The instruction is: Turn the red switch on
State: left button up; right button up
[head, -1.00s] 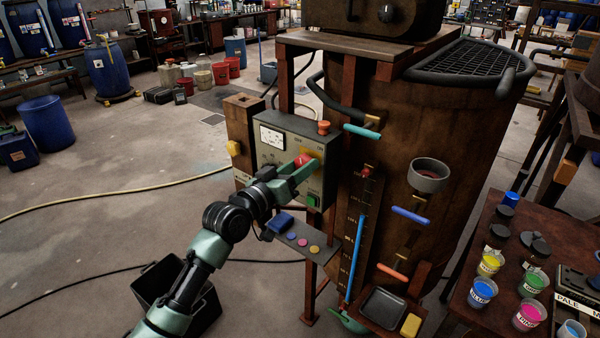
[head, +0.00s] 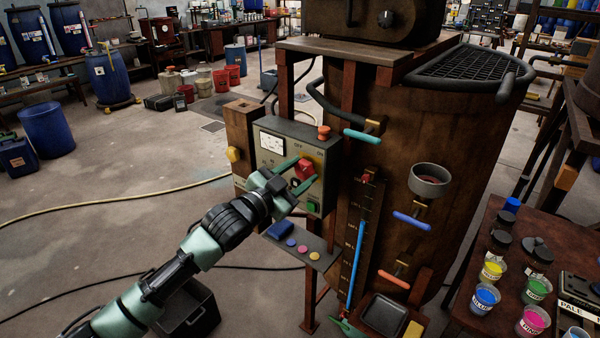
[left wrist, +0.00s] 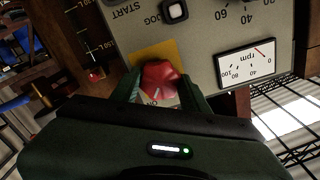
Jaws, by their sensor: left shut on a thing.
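The red switch (head: 304,169) is a red knob on a yellow plate, on the grey control panel (head: 290,137) fixed to the side of the vat stand. It also shows in the left wrist view (left wrist: 160,80), with lettering on the plate beside it. My left gripper (head: 299,175) has its green fingers on either side of the knob and is shut on it. In the left wrist view the fingers (left wrist: 160,88) hug the knob's two sides. My right gripper is not in view.
A small shelf (head: 318,257) with coloured discs juts out below. The brown vat (head: 440,150) stands to the right. Floor on the left is largely clear.

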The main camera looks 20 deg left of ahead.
pick_arm(q)
jog(key=shift+m, duration=0.6)
jog(key=o, duration=1.4)
jog(key=b+v, duration=0.2)
jog(key=v, duration=0.5)
jog(key=shift+s, duration=0.4)
